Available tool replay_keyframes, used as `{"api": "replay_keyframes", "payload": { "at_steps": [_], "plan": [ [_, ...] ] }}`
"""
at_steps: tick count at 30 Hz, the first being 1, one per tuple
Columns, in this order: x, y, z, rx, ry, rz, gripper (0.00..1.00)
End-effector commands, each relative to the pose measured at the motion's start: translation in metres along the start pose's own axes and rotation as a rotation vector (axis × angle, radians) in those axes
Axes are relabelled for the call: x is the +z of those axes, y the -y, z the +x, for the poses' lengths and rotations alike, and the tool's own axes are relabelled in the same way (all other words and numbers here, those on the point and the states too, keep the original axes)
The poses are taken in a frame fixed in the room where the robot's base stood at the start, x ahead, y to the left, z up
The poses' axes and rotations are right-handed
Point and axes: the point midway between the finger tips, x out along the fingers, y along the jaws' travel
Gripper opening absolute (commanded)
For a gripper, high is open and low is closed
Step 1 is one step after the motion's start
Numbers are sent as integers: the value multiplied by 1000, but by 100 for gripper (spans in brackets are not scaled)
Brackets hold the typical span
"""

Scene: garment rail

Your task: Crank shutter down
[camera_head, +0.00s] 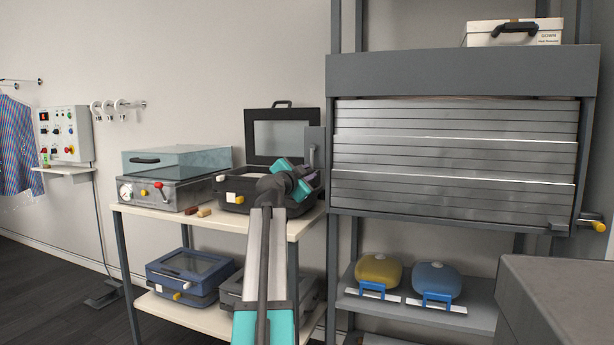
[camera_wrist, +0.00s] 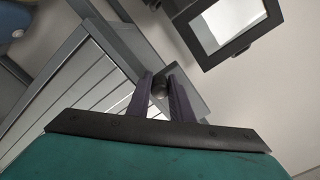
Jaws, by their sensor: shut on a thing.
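The slatted grey shutter (camera_head: 455,150) hangs below a dark grey header and covers the rack's opening down to about its lower edge. A crank with a yellow grip (camera_head: 598,226) sits at the rack's lower right corner, far from my gripper. My gripper (camera_head: 312,179) is at the left side of the rack, just below a grey plate (camera_head: 315,148) with an upright handle. In the wrist view, my gripper (camera_wrist: 161,82) has its two dark purple fingers closed on a small dark round part (camera_wrist: 159,87) in front of the plate. The shutter slats (camera_wrist: 85,85) show beside it.
A black open-lidded case (camera_head: 283,135) and a teal-lidded machine (camera_head: 176,160) stand on the table to the left. A grey block (camera_head: 555,290) fills the lower right. Yellow (camera_head: 379,270) and blue (camera_head: 437,279) rounded items sit on the shelf below the shutter.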

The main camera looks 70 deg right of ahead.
Motion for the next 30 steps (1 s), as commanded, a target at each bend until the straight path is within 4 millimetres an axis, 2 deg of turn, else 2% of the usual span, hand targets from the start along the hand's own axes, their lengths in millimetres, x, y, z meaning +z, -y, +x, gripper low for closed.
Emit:
{"api": "replay_keyframes", "payload": {
  "at_steps": [1,5,6,8,9,20,30],
  "plan": [
    [0,5,0,-11,1,5,0],
    [-1,4,1,-10,0,5,0],
    [-1,4,2,-10,0,5,26],
    [-2,3,2,-8,-1,4,37],
    [-2,2,2,-7,-1,4,38],
    [-2,-1,1,-1,-3,1,38],
    [-2,-2,-20,-1,-2,2,38]
  ]
}}
